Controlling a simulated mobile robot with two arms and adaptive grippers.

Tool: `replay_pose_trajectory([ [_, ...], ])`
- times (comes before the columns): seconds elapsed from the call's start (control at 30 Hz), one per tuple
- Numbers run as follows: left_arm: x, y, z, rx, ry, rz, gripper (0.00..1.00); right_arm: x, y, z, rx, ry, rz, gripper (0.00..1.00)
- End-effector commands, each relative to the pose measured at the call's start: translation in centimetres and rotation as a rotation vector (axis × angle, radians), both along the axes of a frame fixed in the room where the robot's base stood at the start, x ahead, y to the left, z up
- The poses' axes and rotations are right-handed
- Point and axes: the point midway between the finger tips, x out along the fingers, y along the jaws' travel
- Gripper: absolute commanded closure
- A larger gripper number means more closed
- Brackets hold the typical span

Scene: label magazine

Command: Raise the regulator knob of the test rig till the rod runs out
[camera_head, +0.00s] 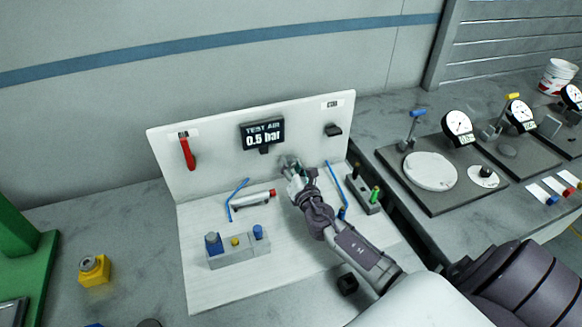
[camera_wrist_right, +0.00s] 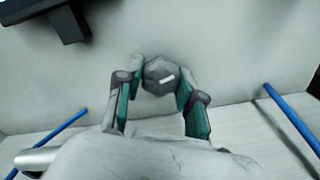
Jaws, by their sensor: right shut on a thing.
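The test rig is a white base and back panel (camera_head: 170,150). Its dark display (camera_head: 262,134) reads "TEST AIR 0.5 bar". My right gripper (camera_head: 290,166) is at the back panel below the display. In the right wrist view its two fingers are shut on the sides of a grey faceted regulator knob (camera_wrist_right: 159,76) with a white mark on its face. In the head view the gripper largely hides the knob. A silver cylinder (camera_head: 252,199) with a red end lies on the base, left of the gripper. I cannot make out its rod. My left gripper is not in view.
A red lever (camera_head: 187,150) is on the panel's left. Blue tubes (camera_head: 232,201) stand beside the cylinder. A grey block with blue and yellow knobs (camera_head: 236,254) is in front. A small block with a green piece (camera_head: 366,193) is right. Dial gauges (camera_head: 458,124) stand on the right bench.

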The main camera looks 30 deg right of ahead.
Motion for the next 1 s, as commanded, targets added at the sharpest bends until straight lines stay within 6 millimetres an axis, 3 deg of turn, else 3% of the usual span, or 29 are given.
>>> replay_pose_trajectory([
  [0.03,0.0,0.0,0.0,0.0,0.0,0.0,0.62,0.0,0.0,0.0,-0.001,0.001,0.0,0.97],
  [0.07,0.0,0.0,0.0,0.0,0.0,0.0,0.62,0.0,0.0,0.0,-0.001,0.001,0.0,0.59],
  [0.2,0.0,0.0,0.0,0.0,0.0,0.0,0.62,0.0,0.0,0.0,-0.002,0.001,0.0,0.37],
  [0.5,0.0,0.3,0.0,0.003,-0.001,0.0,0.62,-0.1,0.0,0.0,-0.003,0.002,0.0,0.37],
  [0.63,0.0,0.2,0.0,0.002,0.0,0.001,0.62,-1.0,0.3,-0.1,-0.003,0.002,0.001,0.37],
  [1.0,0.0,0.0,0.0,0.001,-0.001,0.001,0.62,-8.4,2.0,-0.2,-0.002,0.005,0.001,0.37],
])
